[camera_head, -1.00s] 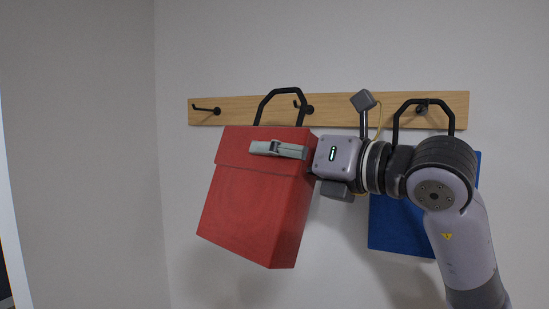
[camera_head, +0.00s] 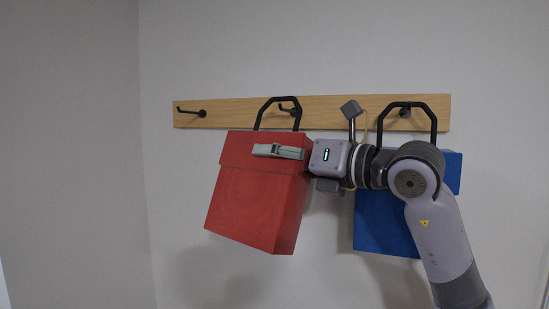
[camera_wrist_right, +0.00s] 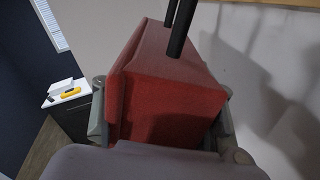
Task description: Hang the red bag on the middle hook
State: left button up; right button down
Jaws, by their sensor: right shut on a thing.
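The red bag (camera_head: 257,200) is a boxy bag with a black handle (camera_head: 277,99). It hangs tilted in my right gripper (camera_head: 278,152), which is shut on its upper part. It also fills the middle of the right wrist view (camera_wrist_right: 172,85), between the two fingers (camera_wrist_right: 162,128). In the head view the handle loop frames the middle hook (camera_head: 290,109) on the wooden rail (camera_head: 235,108). I cannot tell whether the handle is around the hook or in front of it. My left gripper is not in view.
A blue bag (camera_head: 385,222) hangs by its black handle from the right hook (camera_head: 405,111), partly behind my right arm. The left hook (camera_head: 191,112) is empty. In the right wrist view a white-topped cabinet (camera_wrist_right: 66,95) with a yellow object (camera_wrist_right: 70,93) stands far off.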

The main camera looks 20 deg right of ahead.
jog(key=shift+w+d, duration=0.55)
jog(key=shift+d, duration=0.05)
jog(key=shift+w+d+f+b, duration=0.3)
jog(key=shift+w+d+f, duration=0.1)
jog(key=shift+w+f, duration=0.05)
jog(key=c, duration=0.8)
grip_release()
jog(key=shift+c, duration=0.2)
jog(key=shift+o, duration=1.2)
jog(key=shift+f, duration=0.1)
jog(key=shift+s, duration=0.1)
